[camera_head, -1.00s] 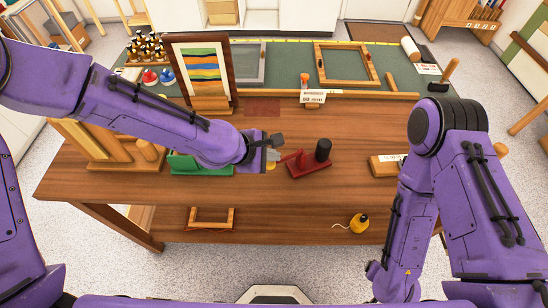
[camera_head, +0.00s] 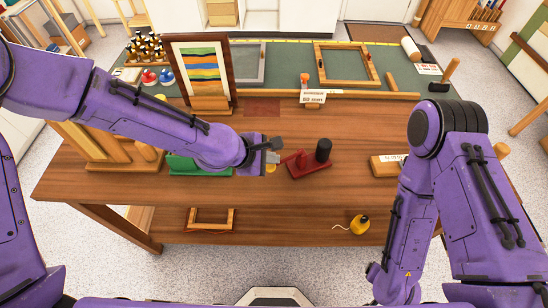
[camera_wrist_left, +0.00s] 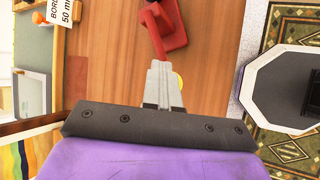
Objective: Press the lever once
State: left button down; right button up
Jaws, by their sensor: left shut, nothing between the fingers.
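The red lever device (camera_head: 306,168) stands on the wooden table near its middle, with a red base and a black cylinder (camera_head: 323,150) at its right end. My left gripper (camera_head: 274,157) is shut and empty, just left of the device's red arm. In the left wrist view the shut fingers (camera_wrist_left: 163,78) point at the red device (camera_wrist_left: 166,28), whose red arm lies close ahead of the tips. I cannot tell whether they touch. My right arm shows at the right, but its gripper is not visible.
A green object (camera_head: 186,166) sits under my left forearm. A framed striped print (camera_head: 202,68) stands behind it. A wooden block with a label (camera_head: 384,166) lies right of the device. Table front is clear.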

pick_arm(q)
jog(key=shift+f, duration=0.2)
jog(key=shift+r, duration=0.1)
dwell(0.5)
jog(key=shift+d+r+p, duration=0.1)
jog(key=shift+r+p, duration=1.7)
jog(key=shift+p, duration=0.35)
jog(key=shift+w+r, duration=0.1)
notch_tip(320, 180, up, 2)
jog(key=p, duration=0.2)
jog(key=shift+r+p, duration=0.2)
jog(key=shift+p, duration=0.15)
jog(key=shift+d+r+p, duration=0.2)
jog(key=shift+r+p, duration=0.5)
jog(key=shift+r, duration=0.45)
